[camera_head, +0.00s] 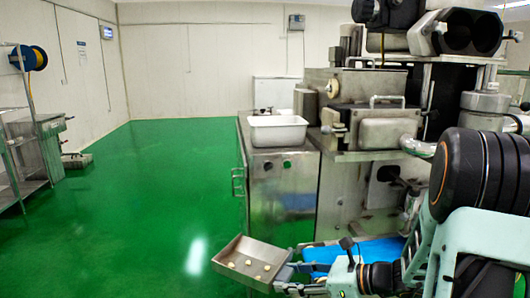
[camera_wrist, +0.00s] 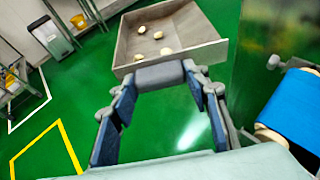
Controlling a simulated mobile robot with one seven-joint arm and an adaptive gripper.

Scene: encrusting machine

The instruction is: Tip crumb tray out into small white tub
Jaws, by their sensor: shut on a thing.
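The crumb tray (camera_head: 252,249) is a shallow grey metal pan with several small pale dough bits lying in it. It is held out over the green floor, low in front of the machine. In the wrist view the tray (camera_wrist: 182,28) lies ahead of my gripper (camera_wrist: 160,90), whose fingers are shut on its grey handle (camera_wrist: 158,75). My gripper (camera_head: 291,272) is at the tray's right side in the head view. The small white tub (camera_head: 277,133) stands on the steel cabinet, farther back and higher than the tray. The inside bottom of the tub is hidden.
The steel cabinet (camera_head: 262,190) and the encrusting machine (camera_head: 365,115) stand behind my arm. The green floor (camera_head: 160,200) at left is open.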

